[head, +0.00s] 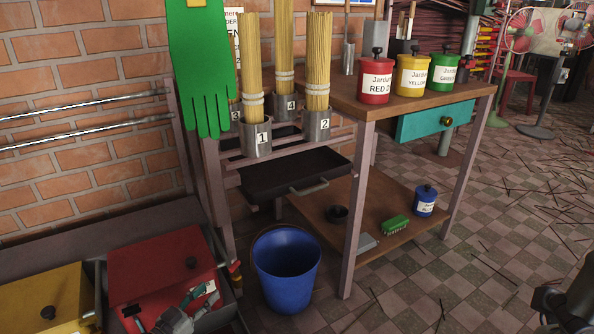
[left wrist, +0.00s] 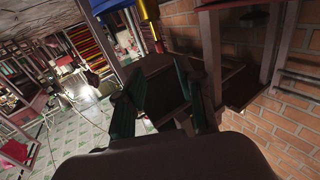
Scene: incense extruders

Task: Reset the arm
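My left gripper (head: 200,296) is at the bottom left of the head view, in front of and over the red box (head: 160,262). In the left wrist view its two dark green-edged fingers (left wrist: 162,100) stand apart with nothing held between them. A dark part of my right arm (head: 570,305) shows at the bottom right corner of the head view, over the tiled floor. It is cut off by the edge, so the state of its gripper does not show clearly.
A yellow box (head: 45,300) is left of the red one. A blue bucket (head: 286,270) stands on the floor beside the wooden table (head: 400,105). Numbered stick holders (head: 256,140), labelled jars (head: 376,82) and a green glove (head: 200,70) are around it. Floor at right is open, with scattered sticks.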

